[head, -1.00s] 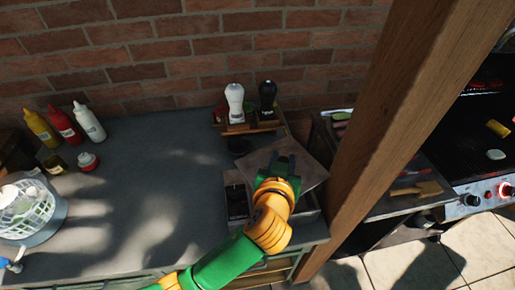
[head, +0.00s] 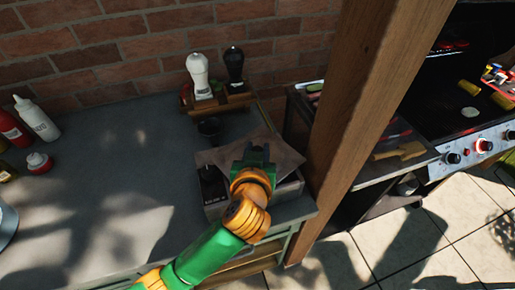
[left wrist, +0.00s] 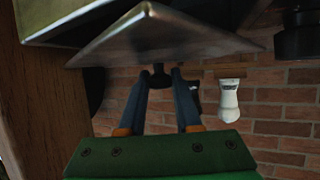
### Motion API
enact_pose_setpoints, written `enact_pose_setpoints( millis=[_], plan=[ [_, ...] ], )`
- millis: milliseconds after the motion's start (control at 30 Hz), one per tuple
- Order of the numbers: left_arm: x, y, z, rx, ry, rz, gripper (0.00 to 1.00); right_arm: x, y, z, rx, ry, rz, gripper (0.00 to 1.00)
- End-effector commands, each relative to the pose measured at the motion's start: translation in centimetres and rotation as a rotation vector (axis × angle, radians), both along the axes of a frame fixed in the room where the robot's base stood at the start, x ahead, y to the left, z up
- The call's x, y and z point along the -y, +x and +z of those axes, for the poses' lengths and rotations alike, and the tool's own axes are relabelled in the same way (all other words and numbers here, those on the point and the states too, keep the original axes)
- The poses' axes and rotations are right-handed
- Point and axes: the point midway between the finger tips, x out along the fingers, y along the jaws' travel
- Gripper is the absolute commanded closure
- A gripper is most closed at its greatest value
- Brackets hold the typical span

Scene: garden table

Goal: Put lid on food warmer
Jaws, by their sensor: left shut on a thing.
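The food warmer (head: 290,192) is a low metal box at the right end of the grey counter. The lid (head: 287,153), a flat metal plate, is over it, turned askew to the box; the warmer's dark inside shows at its left. My left gripper (head: 257,152) is above the lid. In the left wrist view, the gripper (left wrist: 160,90) is shut on the lid's small dark knob (left wrist: 160,77), and the lid (left wrist: 155,38) looks tilted near the warmer's edge. I cannot tell whether they touch. My right gripper is not in view.
A wooden caddy (head: 222,104) with white (head: 198,75) and black (head: 234,66) shakers stands behind the warmer, near a dark cup (head: 209,128). A thick wooden post (head: 365,120) rises close at the right, before the grill (head: 480,148). Bottles (head: 37,120) stand left; mid-counter is clear.

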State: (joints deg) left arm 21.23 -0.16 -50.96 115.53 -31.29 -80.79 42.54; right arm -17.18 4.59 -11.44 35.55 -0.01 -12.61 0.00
Motion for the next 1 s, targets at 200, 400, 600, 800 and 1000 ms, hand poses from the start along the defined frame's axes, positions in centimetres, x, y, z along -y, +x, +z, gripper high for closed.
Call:
enact_pose_setpoints(
  millis=[200, 400, 600, 800, 1000],
  plan=[
    [0.0, 0.0, -0.4, 0.002, -0.001, 0.000, 1.00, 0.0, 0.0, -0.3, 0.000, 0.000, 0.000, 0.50],
    [0.0, 0.0, -0.8, 0.002, -0.001, 0.000, 1.00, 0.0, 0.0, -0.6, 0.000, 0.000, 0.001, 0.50],
    [0.0, 0.0, -1.1, 0.002, -0.001, 0.000, 0.65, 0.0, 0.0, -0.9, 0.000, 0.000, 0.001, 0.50],
    [0.0, 0.0, -1.1, 0.001, -0.001, 0.000, 0.33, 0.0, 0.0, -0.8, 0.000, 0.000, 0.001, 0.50],
    [0.0, -0.1, -1.1, -0.001, 0.000, 0.000, 0.33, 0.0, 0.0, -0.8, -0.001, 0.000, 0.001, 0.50]
  ],
)
